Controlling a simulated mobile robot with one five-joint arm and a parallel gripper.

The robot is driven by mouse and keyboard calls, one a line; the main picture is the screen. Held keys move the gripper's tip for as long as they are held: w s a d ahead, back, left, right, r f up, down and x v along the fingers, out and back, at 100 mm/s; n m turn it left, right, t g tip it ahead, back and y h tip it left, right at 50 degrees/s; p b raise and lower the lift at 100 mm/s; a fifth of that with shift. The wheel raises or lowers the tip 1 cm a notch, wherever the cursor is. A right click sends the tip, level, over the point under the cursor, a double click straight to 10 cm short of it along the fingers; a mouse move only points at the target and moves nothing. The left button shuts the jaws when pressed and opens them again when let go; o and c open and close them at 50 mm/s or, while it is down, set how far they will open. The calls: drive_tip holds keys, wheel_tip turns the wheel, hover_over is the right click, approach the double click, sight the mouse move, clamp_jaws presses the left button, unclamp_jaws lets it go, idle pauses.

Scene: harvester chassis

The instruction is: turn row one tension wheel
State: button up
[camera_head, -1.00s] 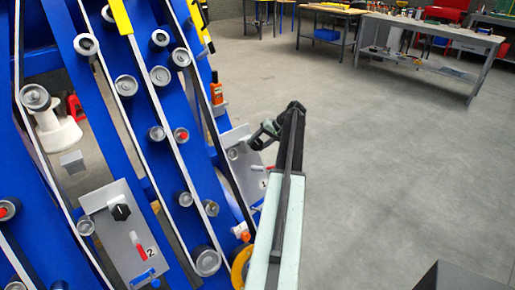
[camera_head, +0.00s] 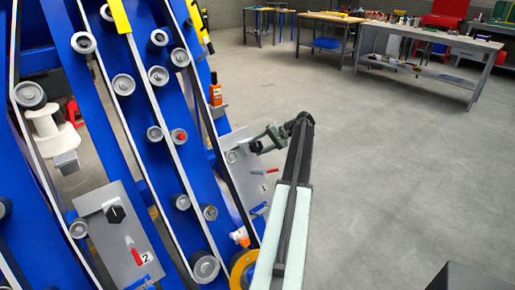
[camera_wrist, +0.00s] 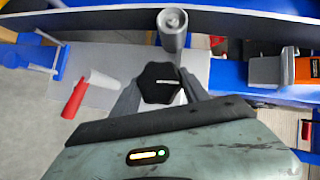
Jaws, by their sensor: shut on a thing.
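The row one tension wheel (camera_wrist: 158,83) is a black six-sided knob on a grey plate (camera_wrist: 110,62), seen in the wrist view. My gripper (camera_wrist: 158,92) has one finger on each side of the knob and is shut on it. In the head view my gripper (camera_head: 268,140) reaches the grey plate (camera_head: 243,170) marked 1 from the right. The knob is hidden there behind the fingers. A red pointer (camera_wrist: 74,99) with a white part lies beside the knob in the wrist view. Its red tip (camera_head: 273,170) also shows in the head view.
A second plate (camera_head: 92,225) marked 2 carries another black knob (camera_head: 115,214). Blue frame bars with rollers and belts fill the left side. Open floor lies to the right, with workbenches (camera_head: 435,38) at the back.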

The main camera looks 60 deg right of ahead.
drive_tip(key=shift+a, duration=0.1)
drive_tip(key=o, duration=1.4)
drive_tip(key=p+v, duration=0.4)
drive_tip(key=v, duration=0.3)
drive_tip(key=shift+s+d+r, duration=0.2)
drive_tip(key=shift+s, duration=0.05)
drive_tip(key=shift+s, duration=0.1)
